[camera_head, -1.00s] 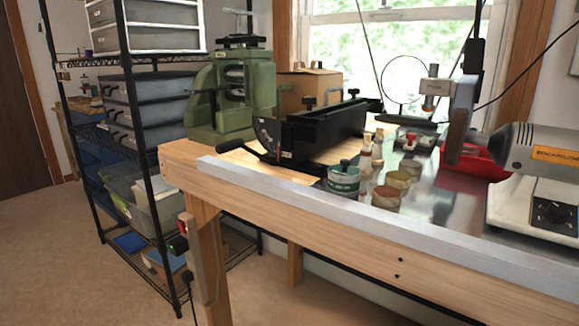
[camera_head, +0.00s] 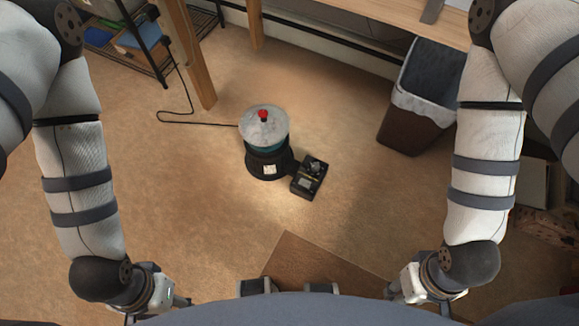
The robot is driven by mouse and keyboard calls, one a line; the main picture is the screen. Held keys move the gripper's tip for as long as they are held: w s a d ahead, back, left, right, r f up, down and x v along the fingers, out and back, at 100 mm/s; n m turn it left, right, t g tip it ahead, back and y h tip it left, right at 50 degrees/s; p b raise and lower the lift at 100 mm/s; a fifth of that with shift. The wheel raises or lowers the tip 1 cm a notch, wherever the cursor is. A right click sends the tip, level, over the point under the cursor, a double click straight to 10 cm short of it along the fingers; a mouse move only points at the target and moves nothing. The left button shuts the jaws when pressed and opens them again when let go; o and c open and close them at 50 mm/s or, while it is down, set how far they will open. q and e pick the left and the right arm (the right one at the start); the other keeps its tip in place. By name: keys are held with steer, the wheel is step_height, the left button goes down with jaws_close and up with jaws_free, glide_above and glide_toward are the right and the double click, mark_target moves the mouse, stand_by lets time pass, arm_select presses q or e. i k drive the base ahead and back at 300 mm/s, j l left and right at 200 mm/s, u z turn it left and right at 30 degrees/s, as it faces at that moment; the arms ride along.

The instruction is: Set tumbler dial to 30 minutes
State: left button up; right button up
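The tumbler (camera_head: 263,128) stands upright on the floor near the middle of the head view. It has a round pale lid with a red knob on top, a teal band and a black base. A small black control box (camera_head: 309,177) sits beside the base at lower right; its dial setting is too small to read. My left gripper (camera_head: 182,301) is low at left and my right gripper (camera_head: 394,291) low at right. Both are well apart from the tumbler, and their fingers are mostly hidden, so I cannot tell open from shut.
A lined brown waste bin (camera_head: 413,137) stands on the floor at right, under the wooden workbench (camera_head: 360,17). A bench leg (camera_head: 190,55) and a black wire shelf (camera_head: 200,18) are at upper left. A cord runs left from the tumbler. The carpet around it is clear.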

mark_target(316, 166)
steer(key=i+z, duration=0.15)
steer(key=z, duration=0.35)
steer(key=i+z, duration=0.15)
steer(key=z, duration=0.3)
steer(key=i+z, duration=0.15)
steer(key=z, duration=0.35)
